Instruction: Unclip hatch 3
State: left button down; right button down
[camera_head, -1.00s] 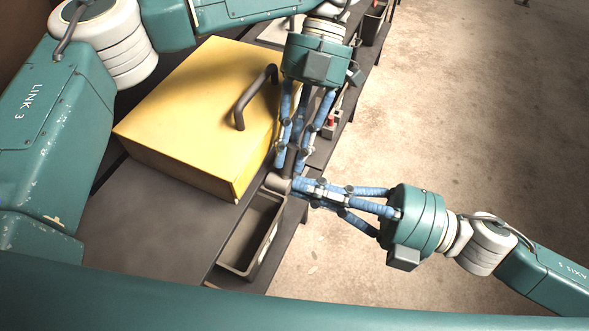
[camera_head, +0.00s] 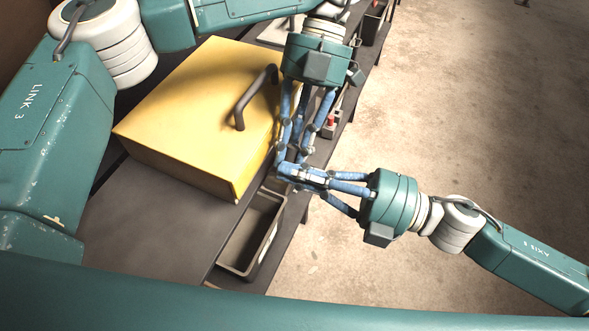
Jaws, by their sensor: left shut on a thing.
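No hatch or clip that I can pick out as hatch 3 shows here. My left gripper (camera_head: 291,150) reaches down from the top beside the yellow box, its blue fingers shut on a slim dark piece mostly hidden between them. My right gripper (camera_head: 286,173) comes in from the right, with its fingertips at the lower end of that piece and overlapping the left fingertips in the picture. Whether the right fingers are closed on the piece cannot be told, and its lower end is now covered.
A yellow box (camera_head: 190,120) with a dark bar handle (camera_head: 250,98) stands on the dark bench (camera_head: 135,225). An open grey bin (camera_head: 232,266) lies below the grippers. A small red-and-grey item (camera_head: 331,124) is beyond the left fingers. Concrete floor (camera_head: 470,110) at right is clear.

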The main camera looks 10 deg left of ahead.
pick_arm(q)
jog(key=shift+r, duration=0.2)
pick_arm(e)
jog(key=shift+w+d+f+m, duration=0.3)
jog(key=shift+w+f+m, duration=0.1)
jog(key=shift+w, duration=0.1)
pick_arm(q)
jog(key=c, duration=1.7)
grip_release()
jog(key=shift+c, duration=0.2)
jog(key=shift+o, duration=0.6)
jog(key=shift+d, duration=0.15)
pick_arm(e)
jog(key=shift+w+d, duration=0.15)
pick_arm(q)
jog(key=shift+f, duration=0.1)
jog(key=v, duration=0.8)
jog(key=shift+w, duration=0.2)
pick_arm(e)
jog(key=shift+s+a+r, duration=0.1)
jog(key=shift+s+a, duration=0.1)
pick_arm(q)
jog(key=shift+f, duration=0.1)
